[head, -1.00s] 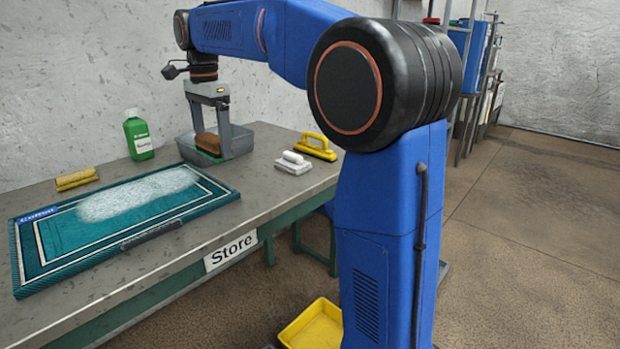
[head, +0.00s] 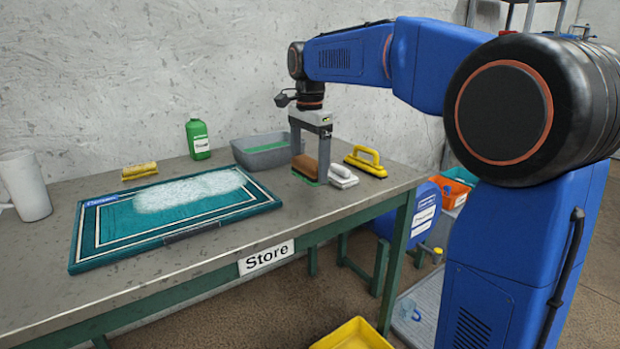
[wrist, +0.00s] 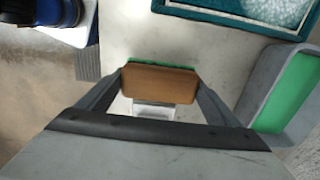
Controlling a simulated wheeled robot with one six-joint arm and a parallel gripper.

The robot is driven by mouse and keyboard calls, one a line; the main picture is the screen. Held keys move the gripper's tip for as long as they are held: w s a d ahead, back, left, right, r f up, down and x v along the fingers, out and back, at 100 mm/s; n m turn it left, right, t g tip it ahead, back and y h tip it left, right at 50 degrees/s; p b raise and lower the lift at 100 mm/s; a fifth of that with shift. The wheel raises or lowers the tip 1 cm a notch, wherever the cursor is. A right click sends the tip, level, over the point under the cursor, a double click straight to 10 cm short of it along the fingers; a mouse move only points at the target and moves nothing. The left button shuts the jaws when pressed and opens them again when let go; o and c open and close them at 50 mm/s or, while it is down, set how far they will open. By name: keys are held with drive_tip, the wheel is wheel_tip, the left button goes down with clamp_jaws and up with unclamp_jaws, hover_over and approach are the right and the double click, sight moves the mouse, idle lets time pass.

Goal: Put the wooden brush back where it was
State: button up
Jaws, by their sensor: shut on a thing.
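My gripper (head: 311,170) is shut on the wooden brush (head: 303,165), a brown block with green bristles facing down. It holds the brush level at the table (head: 215,262), in front of the grey tub and beside the white-handled brush (head: 342,177). I cannot tell whether the bristles touch the tabletop. In the wrist view the brush (wrist: 160,84) sits between both fingers, its green edge showing at the far side, and the white-handled brush is partly hidden behind it. A teal rug (head: 110,228) with white foam lies to the left.
The grey tub (head: 240,157) holds green liquid. A yellow-handled brush (head: 367,162) stands behind the white one. A green bottle (head: 197,138), yellow sponge (head: 139,171) and white jug (head: 25,187) stand along the back. A yellow tray (head: 353,335) is below.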

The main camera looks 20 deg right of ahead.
sight(309, 161)
drive_tip(key=shift+f, duration=1.9)
drive_tip(key=shift+f, duration=0.1)
drive_tip(key=o, duration=1.1)
wheel_tip(309, 161, up, 12)
drive_tip(key=shift+s+r, duration=0.1)
drive_tip(key=shift+s, duration=0.05)
drive_tip(key=s+d+f+n+t, duration=0.15)
drive_tip(key=s+f+n, duration=0.25)
drive_tip(key=s, duration=0.5)
drive_tip(key=s+d+f+n+t, duration=0.1)
drive_tip(key=s+d+f+n, duration=0.3)
drive_tip(key=s, duration=0.5)
drive_tip(key=s+d+f+n+t, duration=0.1)
drive_tip(key=s+f+n, duration=0.5)
drive_tip(key=s+f, duration=0.9)
wheel_tip(309, 161, down, 2)
drive_tip(key=shift+d+f+t, duration=0.2)
drive_tip(key=shift+f+t, duration=0.05)
drive_tip(key=shift+t, duration=0.3)
